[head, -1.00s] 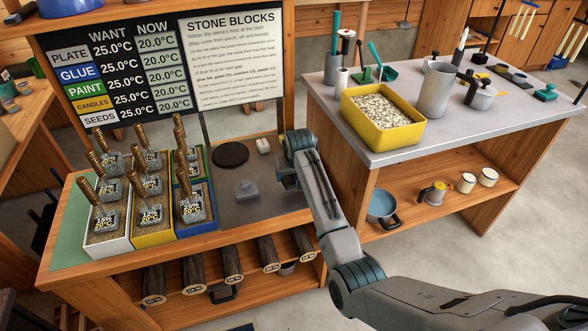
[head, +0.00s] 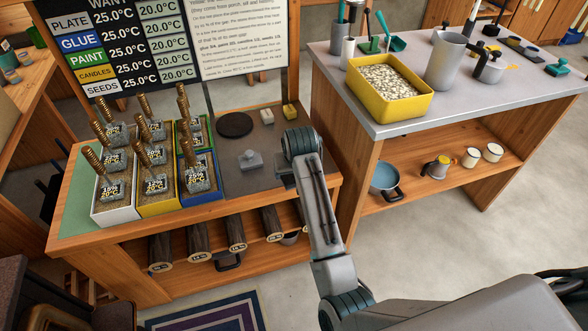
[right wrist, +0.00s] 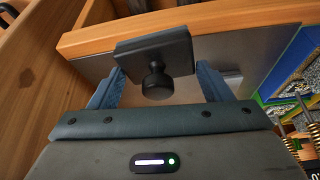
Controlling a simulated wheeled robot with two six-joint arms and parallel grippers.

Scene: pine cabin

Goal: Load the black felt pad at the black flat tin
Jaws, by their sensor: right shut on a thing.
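My right gripper (right wrist: 158,85) is shut on a dark square block with a round black knob, the black felt pad (right wrist: 155,48); in the right wrist view it sits between the blue fingers. A flat black round disc (head: 235,124) lies on that bench's dark top. Small dark flat items (head: 512,42) lie at the back of the right bench. I cannot tell which is the black flat tin. My left gripper is out of view.
Bins of stone blocks (head: 152,207) stand left. The right bench (head: 395,127) bears a yellow seed tray (head: 400,108) and a grey jug (head: 446,65).

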